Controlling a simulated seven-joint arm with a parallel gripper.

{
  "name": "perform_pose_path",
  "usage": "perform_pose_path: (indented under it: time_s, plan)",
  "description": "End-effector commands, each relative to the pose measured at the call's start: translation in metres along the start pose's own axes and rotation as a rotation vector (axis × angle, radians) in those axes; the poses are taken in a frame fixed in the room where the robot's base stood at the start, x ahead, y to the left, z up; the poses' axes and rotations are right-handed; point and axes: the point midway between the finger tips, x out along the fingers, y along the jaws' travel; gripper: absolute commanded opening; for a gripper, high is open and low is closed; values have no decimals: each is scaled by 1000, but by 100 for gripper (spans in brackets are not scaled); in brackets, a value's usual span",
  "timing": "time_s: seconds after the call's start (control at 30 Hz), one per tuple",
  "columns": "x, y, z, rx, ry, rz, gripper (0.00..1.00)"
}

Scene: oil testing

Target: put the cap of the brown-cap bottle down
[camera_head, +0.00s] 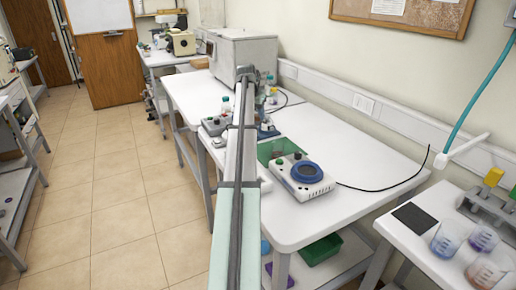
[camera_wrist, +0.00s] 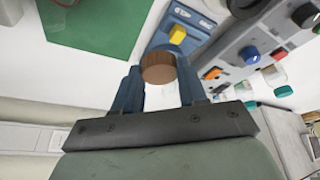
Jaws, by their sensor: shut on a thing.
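My gripper (camera_wrist: 158,80) is shut on a brown cap (camera_wrist: 158,68), which sits between the tips of its dark blue fingers in the wrist view. The cap's round side shows, and bare white shows between the fingers behind it. Whether anything is attached to the cap on its far side, I cannot tell. No open brown-cap bottle can be made out in either view. In the head view my arm reaches over the white table (camera_head: 345,152), and the cap is too small or hidden to see there.
A green mat or tray (camera_wrist: 92,22) lies beside the gripper. A blue device with a yellow part (camera_wrist: 177,34) and a grey panel with coloured knobs (camera_wrist: 238,58) are close by. Green-capped bottles (camera_wrist: 283,91) stand at the right. A hotplate-like device (camera_head: 304,176) stands nearer the table front.

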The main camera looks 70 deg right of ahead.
Motion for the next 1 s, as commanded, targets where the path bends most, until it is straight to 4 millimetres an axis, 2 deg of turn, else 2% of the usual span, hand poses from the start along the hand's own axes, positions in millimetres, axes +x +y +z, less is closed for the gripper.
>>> perform_pose_path:
  time_s: [0.03,0.13,0.27,0.6,0.87,1.0]
  plan:
    - [1,10,26,2,2,1,14]
    - [2,20,44,15,10,2,14]
    - [6,22,48,35,23,0,14]
    - [52,20,64,47,24,0,14]
    - [71,20,70,46,24,-1,14]
    - [88,19,77,46,24,0,14]
